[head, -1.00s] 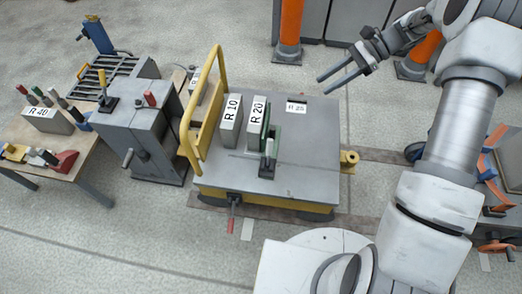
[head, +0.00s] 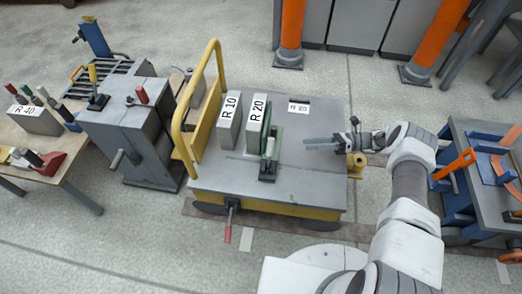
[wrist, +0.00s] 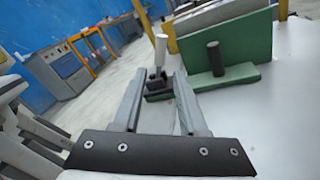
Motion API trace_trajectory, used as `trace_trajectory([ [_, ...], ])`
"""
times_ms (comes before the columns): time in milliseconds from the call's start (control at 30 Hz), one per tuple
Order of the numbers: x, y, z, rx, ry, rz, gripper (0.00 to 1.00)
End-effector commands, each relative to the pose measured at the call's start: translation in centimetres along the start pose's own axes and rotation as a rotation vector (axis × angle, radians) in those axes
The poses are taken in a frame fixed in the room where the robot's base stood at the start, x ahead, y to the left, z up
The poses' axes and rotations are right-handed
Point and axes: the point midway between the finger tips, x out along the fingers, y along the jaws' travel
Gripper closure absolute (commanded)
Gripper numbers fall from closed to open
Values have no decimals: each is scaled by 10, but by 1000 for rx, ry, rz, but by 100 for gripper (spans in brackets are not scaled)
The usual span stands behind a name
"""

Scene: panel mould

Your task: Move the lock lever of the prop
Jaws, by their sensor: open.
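The green prop (head: 277,140) stands upright on the cart's grey top, against the panel marked R 20 (head: 256,122). In front of it are a dark base (head: 267,171) and a short upright lever with a pale grip (head: 269,147). In the wrist view the green prop (wrist: 236,45) is at upper right with a dark peg on it. The pale lever (wrist: 161,48) stands upright on its dark base, ahead of the gap between my fingers. My gripper (head: 308,143) is open and empty to the right of the prop, fingers pointing left. It shows in the wrist view (wrist: 157,75), apart from the lever.
The cart top (head: 310,185) is clear around my gripper. The panel marked R 10 (head: 229,118) stands left of R 20, and a yellow rail (head: 181,100) rises at the cart's left. A red-handled lever (head: 228,225) hangs at the cart's front. Orange columns (head: 291,22) stand behind.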

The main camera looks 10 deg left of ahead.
Motion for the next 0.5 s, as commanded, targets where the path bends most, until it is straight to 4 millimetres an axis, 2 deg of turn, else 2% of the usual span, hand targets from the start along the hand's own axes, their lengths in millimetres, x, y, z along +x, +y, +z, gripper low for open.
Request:
trace_trajectory([
  [133, 7, -1, -4, 8, -13, 1, 58],
  [267, 25, 0, -3, 9, -11, 4, 58],
  [500, 76, -1, -3, 9, -10, 4, 58],
])
